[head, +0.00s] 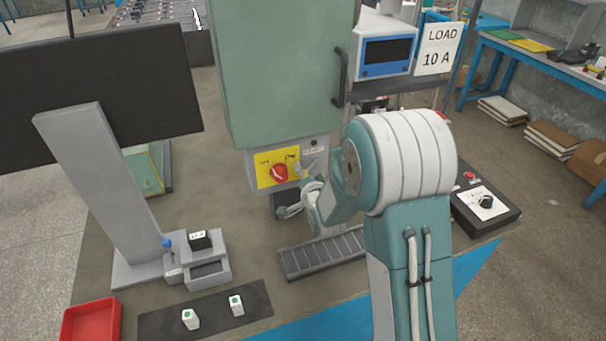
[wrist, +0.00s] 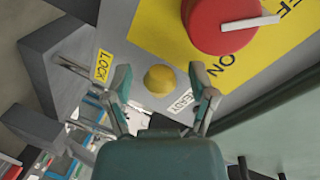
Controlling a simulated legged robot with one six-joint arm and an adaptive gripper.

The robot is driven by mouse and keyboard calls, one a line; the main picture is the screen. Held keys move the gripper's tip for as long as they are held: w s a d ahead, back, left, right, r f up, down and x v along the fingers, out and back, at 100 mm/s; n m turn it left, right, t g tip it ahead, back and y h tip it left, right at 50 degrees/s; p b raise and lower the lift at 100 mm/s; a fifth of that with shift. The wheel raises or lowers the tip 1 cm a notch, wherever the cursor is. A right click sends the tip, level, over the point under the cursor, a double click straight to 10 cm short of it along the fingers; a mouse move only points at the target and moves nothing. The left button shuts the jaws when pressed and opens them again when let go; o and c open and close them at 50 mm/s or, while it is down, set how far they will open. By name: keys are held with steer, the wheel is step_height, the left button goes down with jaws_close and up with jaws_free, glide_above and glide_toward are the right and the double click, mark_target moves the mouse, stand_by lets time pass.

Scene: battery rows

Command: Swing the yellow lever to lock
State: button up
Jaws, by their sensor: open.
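The yellow lever shows in the wrist view as a round yellow knob (wrist: 160,78), seen nearly end-on. It lies between the two fingers of my gripper (wrist: 160,84), with a visible gap on each side. My gripper is open and faces the panel. A yellow LOCK label (wrist: 103,65) is to the left of the knob, and a white READY label (wrist: 183,98) is just to its lower right. In the head view my gripper (head: 302,175) is at the panel below the green cabinet, and I cannot make out the lever there.
A red rotary switch (head: 279,173) on a yellow plate (head: 263,160) sits close beside my gripper, also large in the wrist view (wrist: 225,22). A grey block (wrist: 62,60) stands left of the LOCK label. The green cabinet (head: 280,75) rises above the panel.

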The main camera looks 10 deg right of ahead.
steer(key=shift+s, duration=0.1)
steer(key=v, duration=1.1)
steer(key=shift+s, duration=0.4)
steer(key=s+d+r+n+g+h, duration=0.1)
steer(key=s+r+n+g, duration=0.4)
steer(key=s, duration=0.7)
steer(key=s+d+r+n+g+h, duration=0.1)
steer(key=s+r+n+g, duration=0.4)
steer(key=s, duration=0.7)
step_height(320, 180, up, 3)
steer(key=shift+s+d+f, duration=0.2)
steer(key=shift+s+d, duration=0.1)
steer(key=shift+d, duration=0.4)
steer(key=shift+c, duration=0.3)
